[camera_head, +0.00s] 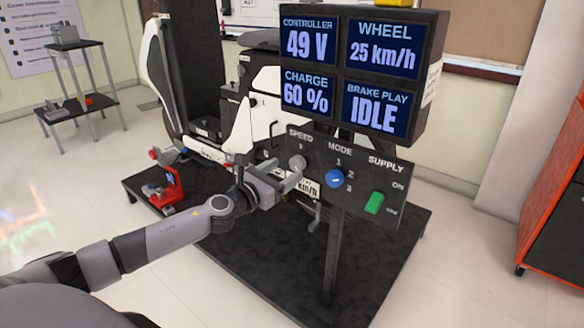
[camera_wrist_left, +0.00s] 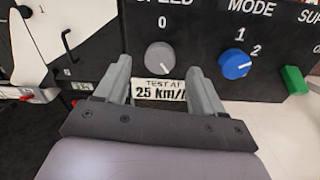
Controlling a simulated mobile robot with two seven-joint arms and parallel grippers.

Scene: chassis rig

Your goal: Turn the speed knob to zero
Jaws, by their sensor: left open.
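The grey round speed knob (camera_head: 297,162) is on the left of the black control panel (camera_head: 354,194), under the SPEED label. In the left wrist view the speed knob (camera_wrist_left: 160,57) shows below a 0 mark, just beyond and between the fingertips. My left gripper (camera_head: 293,181) is open in front of the panel, its two fingers (camera_wrist_left: 160,75) apart with nothing between them. I cannot tell whether they touch the knob. The display (camera_head: 352,72) reads controller 49 V, wheel 25 km/h, charge 60 % and brake play IDLE. My right gripper is not in view.
The blue mode knob (camera_head: 334,179) and green supply switch (camera_head: 374,203) sit right of the speed knob. A "TEST AT 25 km/h" label (camera_wrist_left: 159,90) is below it. A white vehicle (camera_head: 243,128) stands behind. A red device (camera_head: 170,189) lies left on the black platform (camera_head: 375,262).

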